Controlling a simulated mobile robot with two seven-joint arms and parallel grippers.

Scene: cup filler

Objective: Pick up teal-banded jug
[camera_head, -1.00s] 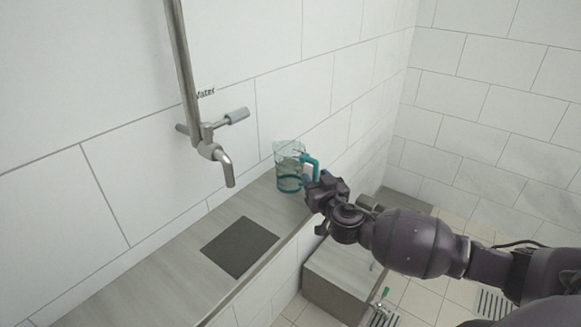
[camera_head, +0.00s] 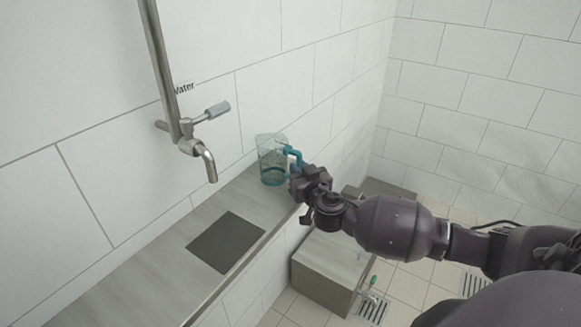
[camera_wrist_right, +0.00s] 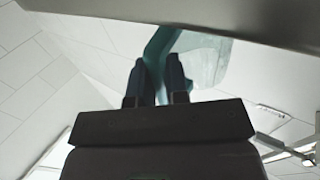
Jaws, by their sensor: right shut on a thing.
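The teal-banded jug (camera_head: 270,160) is clear with a teal band and a teal handle. It is upright at the far end of the grey ledge (camera_head: 150,270), close to the tiled wall; I cannot tell whether its base touches the ledge. My right gripper (camera_head: 297,180) is at the handle, on the jug's right side. In the right wrist view the fingers (camera_wrist_right: 153,85) are shut on the teal handle (camera_wrist_right: 158,48), and part of the clear jug body (camera_wrist_right: 205,60) shows beyond. My left gripper is not in view.
A metal tap (camera_head: 205,160) with a lever hangs over the ledge, left of the jug. A dark square plate (camera_head: 226,242) lies in the ledge below it. A lower grey block (camera_head: 325,270) stands on the tiled floor, with a green-tipped object (camera_head: 372,282) beside it.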

